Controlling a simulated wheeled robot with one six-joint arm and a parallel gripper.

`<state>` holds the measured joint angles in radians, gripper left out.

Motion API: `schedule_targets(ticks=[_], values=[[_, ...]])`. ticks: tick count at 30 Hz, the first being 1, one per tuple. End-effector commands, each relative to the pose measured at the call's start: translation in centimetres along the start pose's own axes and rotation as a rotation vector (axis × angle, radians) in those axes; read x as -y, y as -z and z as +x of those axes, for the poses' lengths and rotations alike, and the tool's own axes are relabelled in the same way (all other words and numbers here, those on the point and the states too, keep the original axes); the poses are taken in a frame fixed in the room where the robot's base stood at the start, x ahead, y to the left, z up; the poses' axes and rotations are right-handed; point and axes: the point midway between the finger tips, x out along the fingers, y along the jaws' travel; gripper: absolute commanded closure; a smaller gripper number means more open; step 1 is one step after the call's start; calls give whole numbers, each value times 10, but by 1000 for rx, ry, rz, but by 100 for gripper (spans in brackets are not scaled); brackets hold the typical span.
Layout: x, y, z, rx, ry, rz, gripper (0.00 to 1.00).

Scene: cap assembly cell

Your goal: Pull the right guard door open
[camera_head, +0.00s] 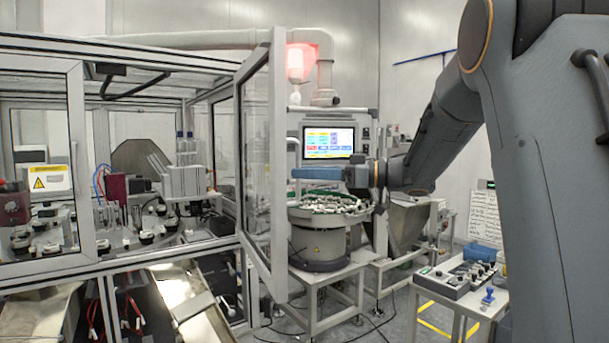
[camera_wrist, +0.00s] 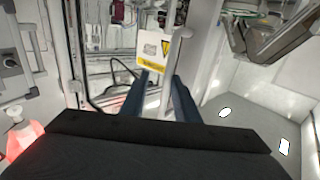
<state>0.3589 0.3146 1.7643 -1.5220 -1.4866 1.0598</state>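The right guard door (camera_head: 279,150) is a tall clear panel in a pale metal frame. In the head view it stands swung out at an angle from the cell front. My gripper (camera_head: 292,173) points left, its fingertips close to the door's outer upright. In the wrist view the two dark blue fingers of my gripper (camera_wrist: 160,75) are spread apart. A white plate with a yellow warning label (camera_wrist: 152,50) and a pale upright show beyond and between the tips.
A round feeder bowl (camera_head: 325,215) on a stand and a lit screen (camera_head: 329,142) stand behind the gripper. A red lamp (camera_head: 296,62) glows above. A control box (camera_head: 457,277) sits on a small table at right. Floor between table and feeder shows cables.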

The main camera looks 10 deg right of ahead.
Motion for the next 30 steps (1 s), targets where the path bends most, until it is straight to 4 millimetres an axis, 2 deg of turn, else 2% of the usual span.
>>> schedule_targets(ticks=[6, 13, 18, 30], values=[[-2, -3, -37, 0, -5, -2, 72], [-1, -1, -64, 1, -4, -1, 72], [0, 0, -69, 0, -1, -1, 72], [-3, -2, -66, -3, -16, -4, 72]])
